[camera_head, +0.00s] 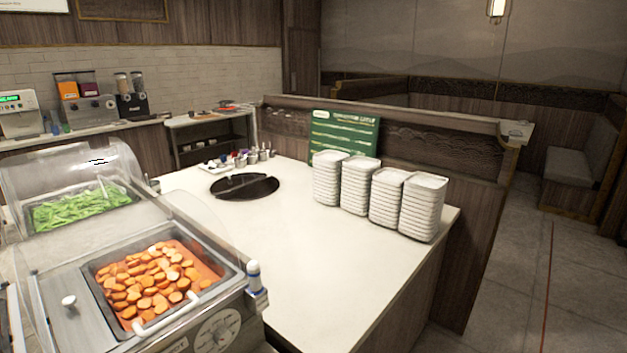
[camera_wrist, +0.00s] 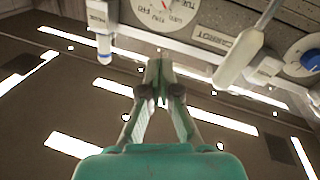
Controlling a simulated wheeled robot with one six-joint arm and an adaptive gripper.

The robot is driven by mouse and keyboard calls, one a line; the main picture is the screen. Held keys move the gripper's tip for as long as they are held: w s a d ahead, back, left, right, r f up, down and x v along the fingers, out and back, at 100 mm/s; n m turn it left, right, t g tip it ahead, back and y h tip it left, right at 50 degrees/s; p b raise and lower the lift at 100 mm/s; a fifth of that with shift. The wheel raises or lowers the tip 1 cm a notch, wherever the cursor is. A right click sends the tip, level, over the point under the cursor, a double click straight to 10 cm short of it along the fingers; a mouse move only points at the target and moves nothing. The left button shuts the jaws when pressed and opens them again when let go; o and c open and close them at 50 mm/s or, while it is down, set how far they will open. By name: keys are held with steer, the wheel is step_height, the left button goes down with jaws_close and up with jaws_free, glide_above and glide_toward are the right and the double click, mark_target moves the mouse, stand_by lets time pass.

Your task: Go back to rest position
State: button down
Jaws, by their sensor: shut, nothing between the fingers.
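My gripper (camera_wrist: 158,72) shows only in the wrist view. Its two fingers meet at the tips with nothing between them, below the front panel (camera_wrist: 205,38) of the food warmer. A label reading CARROT is on that panel, beside a white dial (camera_wrist: 165,12). A pale handle (camera_wrist: 240,58) slants down to the right of the fingertips, apart from them. My arm and gripper do not show in the head view.
In the head view, a well of sliced carrots (camera_head: 155,282) and green beans (camera_head: 82,208) under a clear cover stand at left. Stacks of white plates (camera_head: 408,203), a green sign (camera_head: 345,137) and a black disc (camera_head: 244,187) are on the white counter (camera_head: 300,270).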

steer(key=s+d+f+m+h, duration=0.2)
steer(key=s+d+f, duration=0.25)
steer(key=d, duration=0.25)
steer(key=s+d+f+m+t+h, duration=0.1)
steer(key=s+d+f+m+h, duration=0.2)
steer(key=s+d, duration=0.35)
steer(key=s+d+f+m+h, duration=0.1)
steer(key=s+d+f+h, duration=0.1)
steer(key=s+d+f, duration=0.4)
steer(key=s+d+r+m+h, duration=0.1)
steer(key=s+d+m+h, duration=0.1)
steer(key=s+d, duration=0.3)
steer(key=s+d+r+m+h, duration=0.2)
steer(key=s+d, duration=0.3)
steer(key=s, duration=0.8)
steer(key=shift+s+r+m+g, duration=0.3)
steer(key=shift+s+g, duration=0.1)
steer(key=shift+d, duration=0.1)
